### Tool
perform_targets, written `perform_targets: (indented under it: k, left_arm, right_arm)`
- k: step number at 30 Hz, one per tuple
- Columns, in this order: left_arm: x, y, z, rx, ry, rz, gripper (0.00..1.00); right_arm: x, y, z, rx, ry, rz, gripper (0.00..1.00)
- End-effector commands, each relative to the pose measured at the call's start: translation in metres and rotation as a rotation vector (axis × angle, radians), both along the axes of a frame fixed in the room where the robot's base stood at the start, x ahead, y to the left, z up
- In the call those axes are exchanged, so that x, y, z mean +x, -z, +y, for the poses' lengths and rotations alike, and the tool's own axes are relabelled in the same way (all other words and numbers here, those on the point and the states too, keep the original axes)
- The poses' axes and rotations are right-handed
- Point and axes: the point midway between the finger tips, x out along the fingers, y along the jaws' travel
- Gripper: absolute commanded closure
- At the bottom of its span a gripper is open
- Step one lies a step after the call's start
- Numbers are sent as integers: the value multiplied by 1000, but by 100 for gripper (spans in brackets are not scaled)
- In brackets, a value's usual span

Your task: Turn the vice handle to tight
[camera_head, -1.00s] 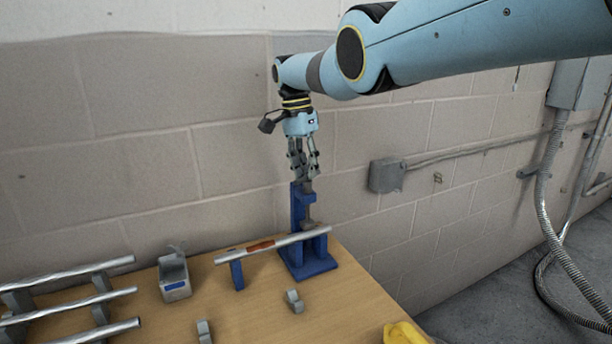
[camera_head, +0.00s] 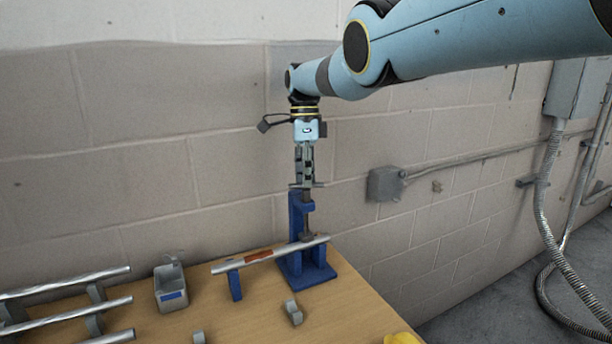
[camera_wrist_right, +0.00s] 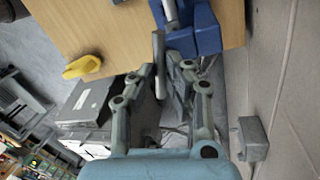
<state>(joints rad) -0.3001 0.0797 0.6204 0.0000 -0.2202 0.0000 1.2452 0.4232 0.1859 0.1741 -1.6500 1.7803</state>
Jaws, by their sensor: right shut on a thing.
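The blue vice (camera_head: 296,214) stands upright at the back right of the wooden table. Its grey screw (camera_head: 307,226) points down at a metal pipe (camera_head: 240,262) with a reddish-brown band, which lies across the vice base. The vice handle (camera_head: 318,185) is a thin grey bar on top of the screw. My right gripper (camera_head: 305,182) points straight down over the vice and is shut on the handle. In the right wrist view the handle (camera_wrist_right: 159,62) runs between the fingertips, beside the blue vice (camera_wrist_right: 206,30). My left gripper is in neither view.
A blue post (camera_head: 235,284) supports the pipe. A grey open box (camera_head: 171,288) and a rack of pipes (camera_head: 65,310) are to the left. A small grey bracket (camera_head: 292,312) lies in front of the vice. A yellow object (camera_head: 402,339) is at the table's edge. The wall is close behind.

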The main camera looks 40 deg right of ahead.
Motion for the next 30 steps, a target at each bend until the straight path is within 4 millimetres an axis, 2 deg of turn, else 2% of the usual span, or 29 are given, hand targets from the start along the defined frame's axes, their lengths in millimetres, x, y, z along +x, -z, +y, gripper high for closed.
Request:
perform_targets:
  k: [17, 18, 22, 30]
  left_arm:
    - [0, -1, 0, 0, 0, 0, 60]
    - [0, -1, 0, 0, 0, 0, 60]
    - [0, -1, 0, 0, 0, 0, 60]
    - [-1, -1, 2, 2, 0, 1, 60]
  right_arm:
    - [0, 1, 0, -1, 29, 0, 100]
    - [0, 1, 0, -1, 29, 0, 82]
    - [0, 0, 0, -1, 29, 0, 65]
    - [0, 0, 0, 0, 28, 0, 65]
